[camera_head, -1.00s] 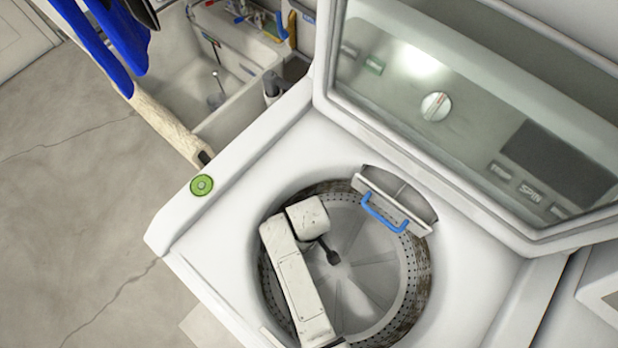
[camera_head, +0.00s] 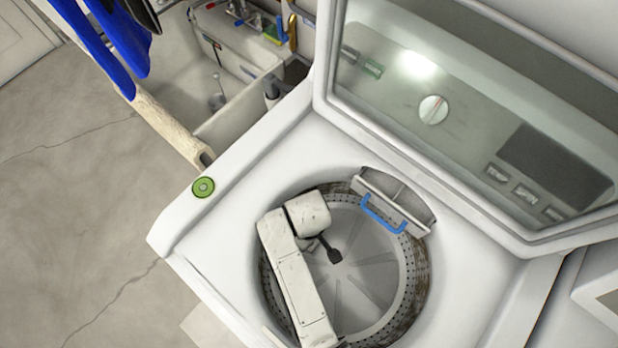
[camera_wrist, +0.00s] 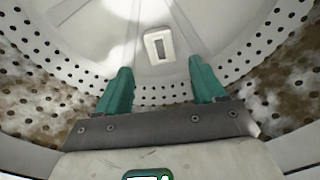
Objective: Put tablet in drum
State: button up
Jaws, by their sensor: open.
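My gripper (camera_wrist: 158,78) is open in the wrist view, its two green fingers apart with nothing between them. My arm (camera_head: 300,280) reaches down into the drum (camera_head: 408,290) of the open washing machine. Beyond the fingertips, a small white rectangular piece with a darker middle (camera_wrist: 159,45) lies on the drum floor, apart from the fingers. It looks like the tablet, though I cannot be sure. I cannot make it out in the head view, where my arm hides part of the drum.
The lid (camera_head: 440,110) stands open behind the drum. A blue handle (camera_head: 384,215) is at the opening's back rim. A green disc (camera_head: 203,187) sits on the machine's left corner.

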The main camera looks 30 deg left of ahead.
notch_tip(320, 180, up, 9)
jog(key=shift+f, duration=0.2)
dwell(0.6)
